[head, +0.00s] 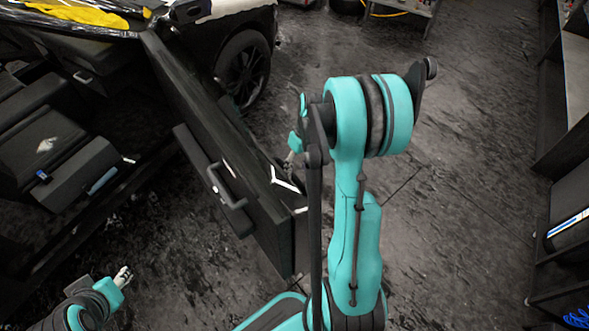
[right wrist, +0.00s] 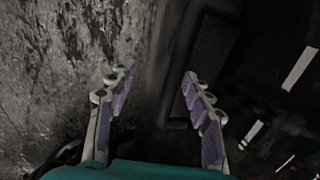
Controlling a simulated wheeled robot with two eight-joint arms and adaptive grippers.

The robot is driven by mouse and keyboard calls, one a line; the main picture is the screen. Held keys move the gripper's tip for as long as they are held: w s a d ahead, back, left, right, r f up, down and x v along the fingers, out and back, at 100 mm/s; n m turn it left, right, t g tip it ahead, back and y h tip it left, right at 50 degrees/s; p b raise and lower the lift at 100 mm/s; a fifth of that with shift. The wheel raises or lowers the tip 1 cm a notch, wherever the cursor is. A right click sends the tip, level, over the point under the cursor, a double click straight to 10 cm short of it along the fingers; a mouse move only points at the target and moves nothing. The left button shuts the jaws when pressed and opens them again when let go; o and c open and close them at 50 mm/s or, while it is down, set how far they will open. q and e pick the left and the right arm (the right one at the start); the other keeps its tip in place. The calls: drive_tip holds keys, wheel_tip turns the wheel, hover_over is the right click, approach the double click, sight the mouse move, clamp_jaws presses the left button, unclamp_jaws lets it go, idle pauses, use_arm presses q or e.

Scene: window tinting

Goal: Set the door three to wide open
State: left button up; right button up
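My right gripper (head: 288,158) is by the right side of the door, partly hidden behind my own arm. In the right wrist view its fingers (right wrist: 155,110) are spread apart, with a dark bar and edge (right wrist: 178,75) beyond and between them, no grip visible. My left gripper (head: 122,278) is at the lower left, away from the door; its finger gap is unclear.
A car wheel (head: 243,68) stands behind the door. Shelving (head: 575,70) lines the right edge. The dark floor (head: 460,170) right of my arm is clear.

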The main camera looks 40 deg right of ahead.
drive_tip(key=shift+s+a, duration=0.1)
drive_tip(key=shift+a, duration=0.05)
idle(0.5)
wheel_tip(320, 180, up, 12)
drive_tip(key=d, duration=0.2)
idle(0.4)
drive_tip(key=shift+f, duration=0.1)
